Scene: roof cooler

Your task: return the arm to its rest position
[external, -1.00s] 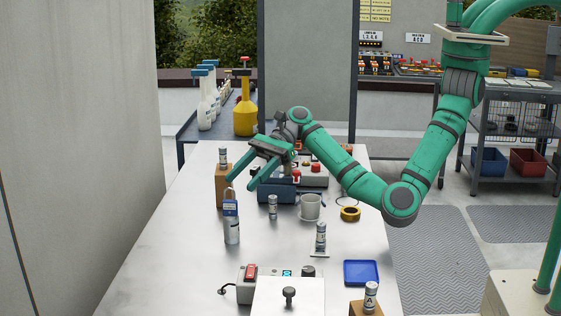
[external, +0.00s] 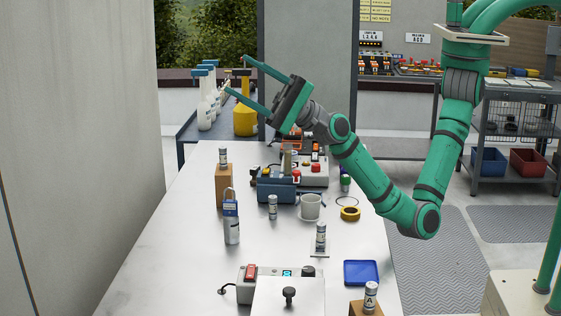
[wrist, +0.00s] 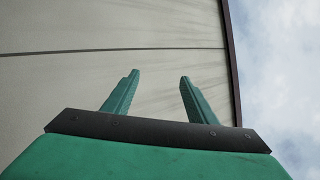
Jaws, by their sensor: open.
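My gripper (external: 246,78) is green, open and empty in the external view. It is raised above the far end of the table (external: 180,265), with its fingers pointing left and up. The forearm bends down to an elbow at the table's right edge and rises again to the right. In the wrist view the two fingers of my gripper (wrist: 158,85) stand apart with nothing between them. Behind them are only a pale panelled wall (wrist: 110,75) and cloudy sky (wrist: 275,70).
The table holds a padlock (external: 231,208), a grey cup (external: 310,206), a yellow tape roll (external: 350,213), a blue tray (external: 361,272), a control box (external: 248,284) and several small cylinders. A yellow bottle (external: 244,118) stands behind. A tall panel (external: 310,60) rises beyond the table.

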